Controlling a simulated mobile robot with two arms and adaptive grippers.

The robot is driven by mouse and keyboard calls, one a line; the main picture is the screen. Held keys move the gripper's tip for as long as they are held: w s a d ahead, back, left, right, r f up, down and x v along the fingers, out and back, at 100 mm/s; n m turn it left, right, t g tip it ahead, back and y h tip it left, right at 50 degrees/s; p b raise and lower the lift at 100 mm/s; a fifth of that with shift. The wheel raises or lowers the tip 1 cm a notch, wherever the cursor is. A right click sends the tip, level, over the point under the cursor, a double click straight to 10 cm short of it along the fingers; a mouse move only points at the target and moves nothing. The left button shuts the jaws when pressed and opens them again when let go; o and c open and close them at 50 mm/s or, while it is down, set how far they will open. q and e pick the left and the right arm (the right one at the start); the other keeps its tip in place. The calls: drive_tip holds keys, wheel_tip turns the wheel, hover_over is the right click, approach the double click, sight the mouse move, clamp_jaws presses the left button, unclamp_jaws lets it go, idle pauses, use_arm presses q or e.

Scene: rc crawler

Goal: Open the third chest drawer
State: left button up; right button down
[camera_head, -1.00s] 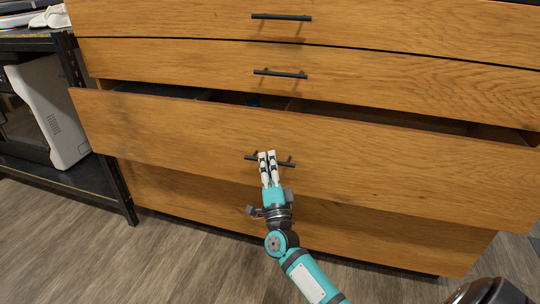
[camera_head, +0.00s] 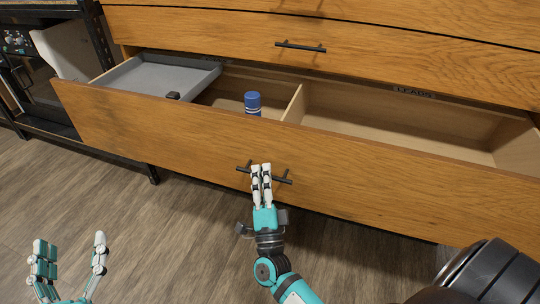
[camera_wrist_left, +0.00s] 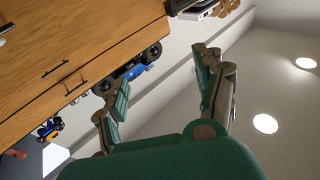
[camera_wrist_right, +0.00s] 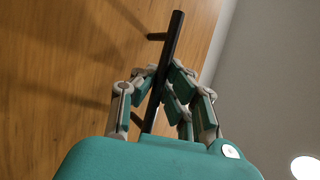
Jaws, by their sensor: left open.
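The third drawer (camera_head: 150,130) of the wooden chest stands pulled well out in the head view, its inside showing. Its black bar handle (camera_head: 284,180) is on the front panel. My right gripper (camera_head: 261,170) is at the middle of the handle. In the right wrist view its fingers lie on both sides of the handle (camera_wrist_right: 172,40) and close around it. My left gripper (camera_head: 70,240) is open and empty at the lower left, apart from the chest; its spread fingers also show in the left wrist view.
The drawer holds a grey tray (camera_head: 150,78), a blue-capped can (camera_head: 252,104) and a wooden divider (camera_head: 295,103). The drawer above (camera_head: 380,70) is shut. A black shelf rack (camera_head: 60,128) stands to the left. The floor (camera_head: 160,240) in front is bare.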

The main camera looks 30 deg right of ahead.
use_arm(q)
wheel_tip(320, 180, down, 7)
drive_tip(key=a+g+y+p, duration=0.1)
drive_tip(key=g, duration=0.3)
drive_tip(key=shift+r, duration=0.2)
use_arm(e)
drive_tip(key=s+a, duration=0.5)
drive_tip(key=a, duration=0.1)
drive_tip(key=shift+f, duration=0.2)
use_arm(q)
drive_tip(key=shift+s, duration=0.1)
use_arm(e)
drive_tip(key=shift+s, duration=0.1)
drive_tip(key=c, duration=1.6)
unclamp_jaws()
drive_tip(key=shift+c, duration=0.2)
drive_tip(key=shift+r, duration=0.1)
drive_tip(key=v, duration=1.2)
